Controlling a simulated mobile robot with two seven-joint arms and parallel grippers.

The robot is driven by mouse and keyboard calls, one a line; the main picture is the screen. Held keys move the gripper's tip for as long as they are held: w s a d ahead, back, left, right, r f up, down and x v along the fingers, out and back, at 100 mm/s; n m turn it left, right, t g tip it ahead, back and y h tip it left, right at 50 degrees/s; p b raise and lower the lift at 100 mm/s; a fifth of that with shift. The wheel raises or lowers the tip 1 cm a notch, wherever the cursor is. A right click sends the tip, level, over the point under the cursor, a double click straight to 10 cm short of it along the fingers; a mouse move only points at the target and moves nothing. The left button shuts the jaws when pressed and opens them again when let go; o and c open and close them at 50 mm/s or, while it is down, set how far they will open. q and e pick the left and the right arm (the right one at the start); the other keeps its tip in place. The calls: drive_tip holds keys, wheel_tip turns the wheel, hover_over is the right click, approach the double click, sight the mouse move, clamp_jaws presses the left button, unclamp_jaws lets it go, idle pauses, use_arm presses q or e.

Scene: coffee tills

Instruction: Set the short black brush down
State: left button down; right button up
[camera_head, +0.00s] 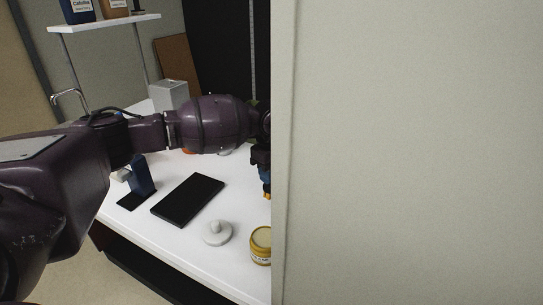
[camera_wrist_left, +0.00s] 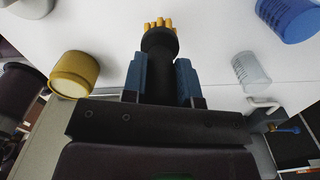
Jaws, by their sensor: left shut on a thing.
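The short black brush (camera_wrist_left: 160,42) has a dark handle and yellow bristles. In the left wrist view it sits between the two blue fingers of my left gripper (camera_wrist_left: 159,75), which is shut on its handle. Its bristles point away from the wrist, over the white counter. In the head view my left gripper (camera_head: 260,158) is partly hidden by the pale panel, and the yellow bristle tips (camera_head: 267,192) show at the panel's edge, pointing down. I cannot tell whether they touch the counter. My right gripper is not in view.
The white counter (camera_head: 185,240) holds a black flat pad (camera_head: 188,199), a blue stand (camera_head: 142,177), a white knobbed lid (camera_head: 217,233) and a yellow-banded jar (camera_head: 261,246). The pale panel (camera_head: 410,150) blocks the right side. The left wrist view shows a clear cup (camera_wrist_left: 250,72) and blue container (camera_wrist_left: 287,18).

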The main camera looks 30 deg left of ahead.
use_arm(q)
wheel_tip(320, 180, down, 2)
drive_tip(key=shift+f, duration=0.4)
drive_tip(key=shift+f, duration=0.15)
drive_tip(key=c, duration=0.9)
unclamp_jaws()
